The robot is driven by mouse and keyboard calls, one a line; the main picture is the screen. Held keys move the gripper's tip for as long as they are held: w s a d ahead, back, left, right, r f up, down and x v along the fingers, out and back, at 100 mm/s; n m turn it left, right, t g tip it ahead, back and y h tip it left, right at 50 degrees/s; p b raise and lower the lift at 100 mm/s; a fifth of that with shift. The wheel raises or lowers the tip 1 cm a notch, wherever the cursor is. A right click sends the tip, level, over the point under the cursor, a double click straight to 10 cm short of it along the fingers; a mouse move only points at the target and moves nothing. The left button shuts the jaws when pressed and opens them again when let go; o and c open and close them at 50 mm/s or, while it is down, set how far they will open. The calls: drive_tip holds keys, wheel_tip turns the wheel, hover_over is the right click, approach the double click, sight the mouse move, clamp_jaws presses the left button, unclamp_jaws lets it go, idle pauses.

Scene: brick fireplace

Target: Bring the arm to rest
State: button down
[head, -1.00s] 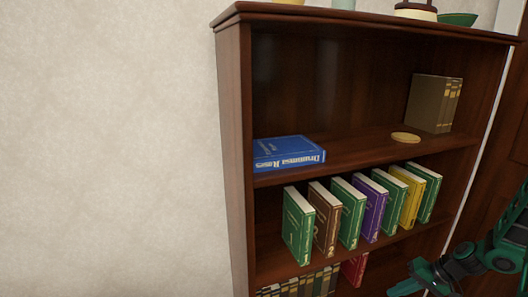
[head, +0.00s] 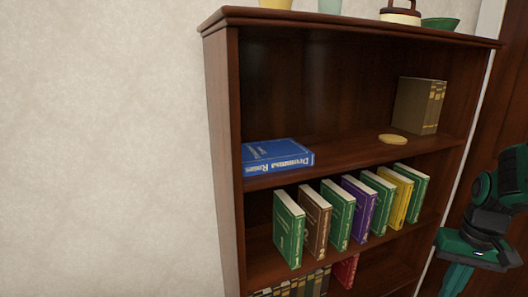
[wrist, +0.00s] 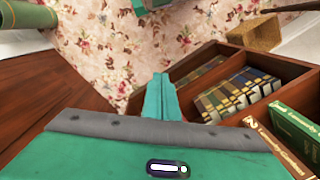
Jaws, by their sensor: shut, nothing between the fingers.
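My gripper (wrist: 160,98) is green, and its two fingers lie together, shut with nothing between them. In the head view my gripper (head: 457,280) hangs at the lower right, to the right of the bookcase and pointing down; its tip is cut off by the bottom edge. My green and black arm shows above it at the right edge. It looks apart from the bookcase in the head view.
A dark wooden bookcase (head: 222,150) stands in the middle. It holds a blue book (head: 278,156), a gold disc (head: 393,139), brown volumes (head: 418,105) and a row of coloured books (head: 342,215). The wrist view shows a wicker box (wrist: 255,33) and floral surface (wrist: 105,60).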

drive_tip(key=s+a+r+m, duration=0.1)
drive_tip(key=s+r, duration=0.4)
drive_tip(key=s, duration=0.6)
drive_tip(key=shift+a+m, duration=0.4)
drive_tip(key=shift+a, duration=0.2)
drive_tip(key=shift+w, duration=0.1)
drive_tip(key=shift+w+f+h, duration=0.25)
drive_tip(key=shift+w+h, duration=0.05)
drive_tip(key=shift+w, duration=0.3)
